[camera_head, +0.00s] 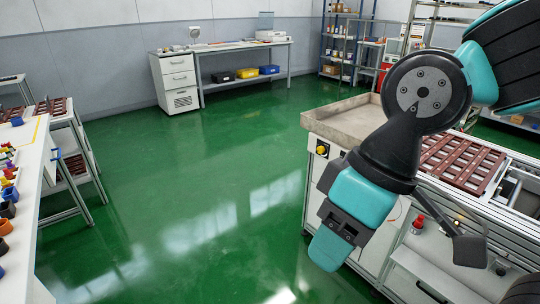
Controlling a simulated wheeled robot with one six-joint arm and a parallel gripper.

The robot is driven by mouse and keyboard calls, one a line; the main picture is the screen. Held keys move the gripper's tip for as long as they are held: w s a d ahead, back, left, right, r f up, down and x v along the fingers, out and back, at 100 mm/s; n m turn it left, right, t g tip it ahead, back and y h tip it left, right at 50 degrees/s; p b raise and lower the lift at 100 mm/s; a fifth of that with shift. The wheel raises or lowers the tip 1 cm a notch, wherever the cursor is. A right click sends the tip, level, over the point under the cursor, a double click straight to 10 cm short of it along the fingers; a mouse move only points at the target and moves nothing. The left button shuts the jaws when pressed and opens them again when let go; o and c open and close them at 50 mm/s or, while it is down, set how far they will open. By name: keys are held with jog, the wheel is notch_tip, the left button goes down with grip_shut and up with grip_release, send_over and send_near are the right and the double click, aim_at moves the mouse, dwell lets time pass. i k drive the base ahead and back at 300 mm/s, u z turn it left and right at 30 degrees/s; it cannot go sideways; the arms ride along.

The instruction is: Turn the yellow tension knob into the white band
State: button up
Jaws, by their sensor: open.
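The yellow knob (321,150) sits on a small dark plate on the white end face of the potting conveyor (316,185), below the grey tray. A white band around the knob cannot be made out at this size. My gripper (330,247) hangs in front of the conveyor, below and slightly right of the knob in the picture and apart from it. It is open, and nothing shows between its jaws. My arm and wrist hide part of the conveyor's front side.
A red button (419,221) is on the conveyor's front. Brown slatted trays (462,160) lie on its top. A white table (30,200) with coloured pots stands at left. A workbench (240,47) and shelving (340,45) stand behind. The green floor between is clear.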

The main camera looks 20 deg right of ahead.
aim_at(320, 150)
jog(key=u, duration=0.5)
jog(key=i, duration=3.95)
jog(key=z, duration=4.4)
